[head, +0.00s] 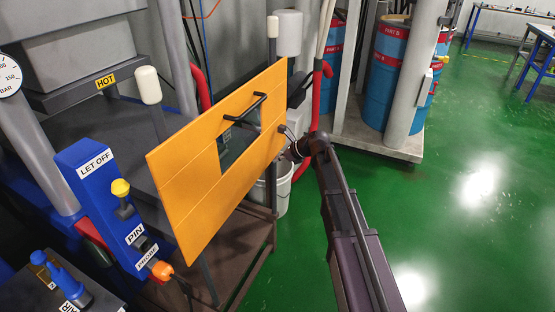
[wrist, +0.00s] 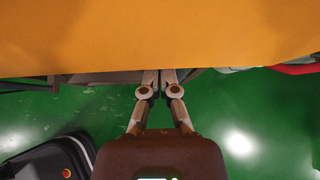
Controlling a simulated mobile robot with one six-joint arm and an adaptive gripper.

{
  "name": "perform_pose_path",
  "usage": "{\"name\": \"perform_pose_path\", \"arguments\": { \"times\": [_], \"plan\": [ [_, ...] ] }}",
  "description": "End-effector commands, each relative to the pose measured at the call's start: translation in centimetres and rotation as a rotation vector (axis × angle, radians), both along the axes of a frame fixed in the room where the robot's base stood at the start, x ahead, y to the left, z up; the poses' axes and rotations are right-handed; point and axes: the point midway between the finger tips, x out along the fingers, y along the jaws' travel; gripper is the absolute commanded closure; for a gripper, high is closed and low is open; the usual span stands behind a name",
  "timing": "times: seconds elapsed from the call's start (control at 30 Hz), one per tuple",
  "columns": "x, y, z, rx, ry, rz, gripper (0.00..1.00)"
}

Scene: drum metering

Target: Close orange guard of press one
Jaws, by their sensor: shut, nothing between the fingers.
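The orange guard (head: 205,185) is a flat panel with a rectangular window and a black handle (head: 245,109). It stands tilted in front of the press (head: 85,130), slanting from lower left to upper right in the head view. My gripper (head: 284,130) is at the panel's right edge, below and right of the handle; its tips are partly hidden there. In the wrist view the guard (wrist: 160,35) fills the top, and my gripper (wrist: 160,76) is shut and empty with its fingertips at the panel's lower edge. I cannot tell whether they touch it.
A white bucket (head: 284,185) and red hose are behind my gripper. Blue drums (head: 388,75) stand on a pallet at the back. Green floor is clear at right.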

Motion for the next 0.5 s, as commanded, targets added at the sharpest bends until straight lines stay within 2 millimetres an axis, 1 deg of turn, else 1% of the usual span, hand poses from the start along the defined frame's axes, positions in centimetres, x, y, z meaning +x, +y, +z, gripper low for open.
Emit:
{"name": "perform_pose_path", "arguments": {
  "times": [0.03,0.2,0.33,0.5],
  "plan": [
    [0.1,0.1,1.6,0.003,-0.001,-0.001,1.00],
    [0.1,0.1,3.7,0.003,-0.001,-0.001,1.00],
    [0.1,0.1,5.0,0.003,-0.001,-0.001,1.00],
    [0.1,0.1,6.0,0.003,-0.001,-0.001,1.00]
  ]
}}
